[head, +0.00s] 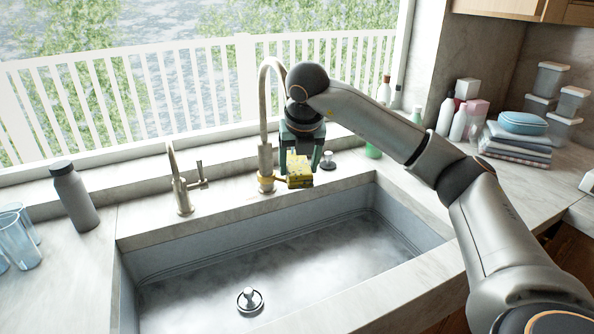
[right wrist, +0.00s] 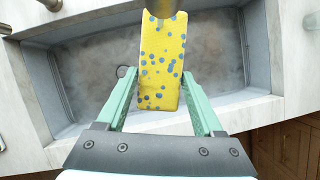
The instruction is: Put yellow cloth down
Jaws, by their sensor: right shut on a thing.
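The yellow cloth (head: 300,172) with blue dots is at the back edge of the sink (head: 190,240), just right of the tall faucet's base. My right gripper (head: 300,160) comes down over it, with one green finger on either side, and is shut on it. In the right wrist view the cloth (right wrist: 162,65) extends forward from between the fingers (right wrist: 160,105), above the sink basin. I cannot tell whether it touches the counter or the faucet. My left gripper is not in view.
The tall faucet (head: 265,110) stands close beside the cloth. A smaller tap (head: 180,180) and a grey bottle (head: 75,195) are to the left. The basin is empty except for a drain plug (head: 249,299). Bottles and folded towels (head: 515,150) stand at right.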

